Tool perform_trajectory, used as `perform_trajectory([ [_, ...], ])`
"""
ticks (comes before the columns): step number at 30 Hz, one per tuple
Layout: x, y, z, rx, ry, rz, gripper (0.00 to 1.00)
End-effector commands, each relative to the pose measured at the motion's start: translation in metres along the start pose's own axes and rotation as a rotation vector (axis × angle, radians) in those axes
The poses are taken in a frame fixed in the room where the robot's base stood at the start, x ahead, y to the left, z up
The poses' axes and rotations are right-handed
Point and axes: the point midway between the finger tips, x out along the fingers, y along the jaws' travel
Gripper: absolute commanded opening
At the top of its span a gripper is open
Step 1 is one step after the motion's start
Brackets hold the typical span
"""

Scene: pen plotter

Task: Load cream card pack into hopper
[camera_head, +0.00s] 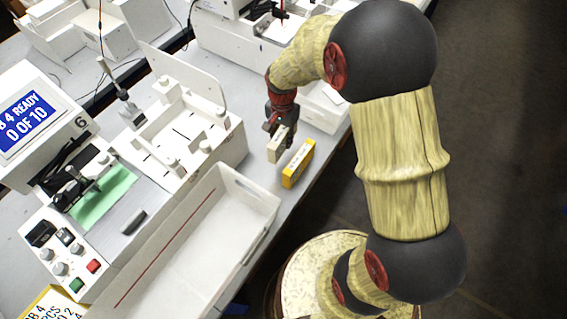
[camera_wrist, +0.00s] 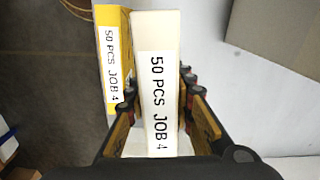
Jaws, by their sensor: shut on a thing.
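The cream card pack (camera_wrist: 155,62) is held between the fingers of my gripper (camera_wrist: 160,112), with its label "50 PCS JOB 4" facing the wrist camera. In the head view my gripper (camera_head: 277,122) points down with the cream pack (camera_head: 276,146) below it, near the table's right edge. Whether the pack touches the table is unclear.
A yellow pack (camera_head: 298,163), also marked "50 PCS JOB 4", stands right beside the cream pack. A long white tray (camera_head: 262,199) lies in front of the plotter. The display (camera_head: 25,122) reads "B 4 READY 0 OF 10". A green sheet (camera_head: 103,198) lies on the plotter bed.

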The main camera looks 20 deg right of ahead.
Motion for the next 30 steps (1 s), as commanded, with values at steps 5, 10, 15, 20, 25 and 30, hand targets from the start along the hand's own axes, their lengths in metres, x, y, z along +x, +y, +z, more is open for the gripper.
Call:
perform_trajectory([
  [5,0.001,0.004,0.002,0.101,0.000,0.000,0.00],
  [10,0.022,0.004,0.003,0.110,-0.002,0.002,0.00],
  [15,0.046,0.004,0.002,0.108,-0.001,0.001,0.00],
  [20,0.060,0.004,0.002,0.108,-0.001,0.001,0.00],
  [25,0.088,0.004,0.002,0.107,-0.001,0.001,0.00],
  [30,0.099,0.004,0.002,0.107,0.000,0.000,0.00],
])
